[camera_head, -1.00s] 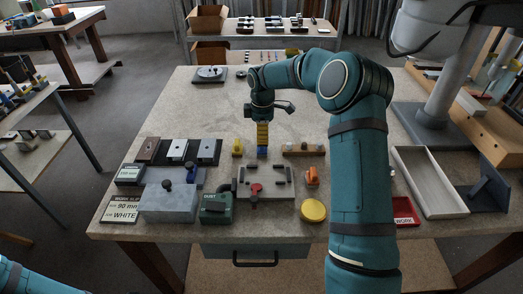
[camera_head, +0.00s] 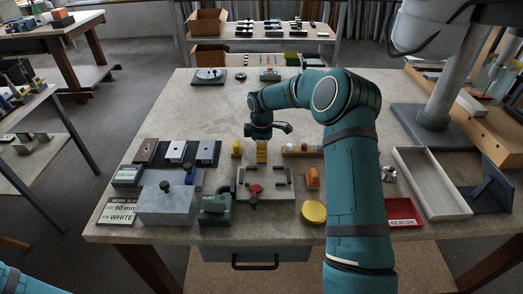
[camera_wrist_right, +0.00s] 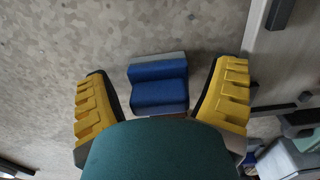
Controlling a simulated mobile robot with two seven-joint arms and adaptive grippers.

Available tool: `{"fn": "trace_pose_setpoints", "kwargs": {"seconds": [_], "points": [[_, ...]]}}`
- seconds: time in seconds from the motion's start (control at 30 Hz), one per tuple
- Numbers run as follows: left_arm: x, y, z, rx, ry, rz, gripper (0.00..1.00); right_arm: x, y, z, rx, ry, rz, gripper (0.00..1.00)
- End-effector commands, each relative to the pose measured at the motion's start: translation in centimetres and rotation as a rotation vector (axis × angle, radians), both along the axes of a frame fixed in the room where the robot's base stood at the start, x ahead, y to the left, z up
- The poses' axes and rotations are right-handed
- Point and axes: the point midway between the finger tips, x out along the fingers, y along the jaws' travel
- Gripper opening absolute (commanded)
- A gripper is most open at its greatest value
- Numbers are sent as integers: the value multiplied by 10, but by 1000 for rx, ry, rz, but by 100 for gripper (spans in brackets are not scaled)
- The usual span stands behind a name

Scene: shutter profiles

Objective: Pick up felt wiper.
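The felt wiper (camera_wrist_right: 158,84), a blue block with grey edges, lies on the table in the right wrist view. In the head view it is mostly hidden behind my right gripper (camera_head: 262,152), whose yellow fingers point down low at the table. In the wrist view the right gripper (camera_wrist_right: 163,100) is open, with one yellow finger on each side of the wiper and visible gaps between. My left gripper is out of view; only part of my left arm shows at the bottom left.
A grey fixture plate (camera_head: 266,186) with a red-knobbed clamp lies just in front of the right gripper. The back middle of the table (camera_head: 225,110) is bare.

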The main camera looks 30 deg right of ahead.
Motion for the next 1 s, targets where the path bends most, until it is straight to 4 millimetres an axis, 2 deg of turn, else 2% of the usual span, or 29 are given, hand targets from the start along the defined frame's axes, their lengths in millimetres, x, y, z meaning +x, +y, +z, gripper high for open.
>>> {"fn": "trace_pose_setpoints", "kwargs": {"seconds": [0.03,0.17,0.2,0.43,0.57,1.0], "points": [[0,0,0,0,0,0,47,0,0,0,0,0,0,64],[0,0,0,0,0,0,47,0,0,0,0,0,0,18],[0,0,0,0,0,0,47,0,0,0,0,0,0,16],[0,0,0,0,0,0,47,0,0,1,-1,-1,0,16],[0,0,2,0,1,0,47,1,0,10,-2,-3,0,16],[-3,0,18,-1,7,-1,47,1,0,87,-2,-3,0,16]]}}
